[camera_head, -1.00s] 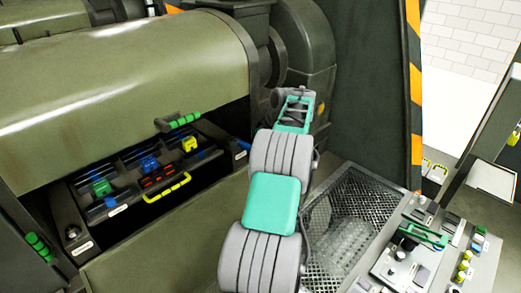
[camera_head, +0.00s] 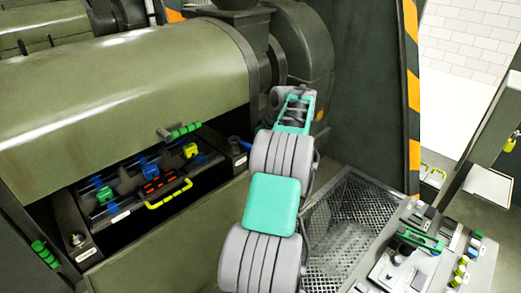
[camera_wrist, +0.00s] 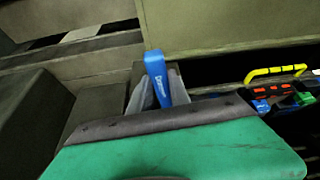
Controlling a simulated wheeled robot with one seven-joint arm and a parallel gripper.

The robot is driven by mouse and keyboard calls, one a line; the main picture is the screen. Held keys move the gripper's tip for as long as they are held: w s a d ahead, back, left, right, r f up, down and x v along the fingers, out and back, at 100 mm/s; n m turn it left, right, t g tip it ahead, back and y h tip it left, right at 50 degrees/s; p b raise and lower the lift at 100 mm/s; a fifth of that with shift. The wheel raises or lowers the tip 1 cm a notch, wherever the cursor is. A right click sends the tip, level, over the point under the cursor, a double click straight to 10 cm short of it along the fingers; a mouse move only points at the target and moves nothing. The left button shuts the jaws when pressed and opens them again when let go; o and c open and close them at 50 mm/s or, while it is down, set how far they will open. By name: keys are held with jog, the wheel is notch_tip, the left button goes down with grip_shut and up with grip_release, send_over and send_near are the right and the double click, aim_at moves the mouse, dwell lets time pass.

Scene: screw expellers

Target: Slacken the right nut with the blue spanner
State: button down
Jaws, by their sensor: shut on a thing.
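The blue spanner (camera_wrist: 160,80) stands between the fingers of my gripper (camera_wrist: 155,95) in the wrist view, its lettered shaft pointing up in the picture. My gripper is shut on it. In the head view my arm hides the gripper, and a small blue piece (camera_head: 242,144), apparently part of the spanner, shows left of my arm at the right end of the recess. The right nut cannot be made out there. A grey nut (camera_head: 77,240) shows at the left end of the recess. I cannot tell whether the spanner is on the right nut.
The recess holds a panel with green (camera_head: 104,194), blue (camera_head: 149,165) and yellow (camera_head: 190,150) blocks and a yellow handle (camera_head: 168,194). The olive cylindrical housing (camera_head: 130,85) overhangs it. A mesh basket (camera_head: 345,225) and a control console (camera_head: 425,250) stand at the right.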

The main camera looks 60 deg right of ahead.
jog(key=shift+r, duration=0.3)
jog(key=shift+s+a+b, duration=0.1)
jog(key=shift+s+b, duration=0.2)
jog(key=shift+s, duration=0.4)
jog(key=s+a+r+b, duration=0.1)
jog(key=s+a+b, duration=0.1)
jog(key=s, duration=0.9)
jog(key=shift+s+a+r, duration=0.15)
jog(key=shift+a+r, duration=0.05)
jog(key=shift+a, duration=0.1)
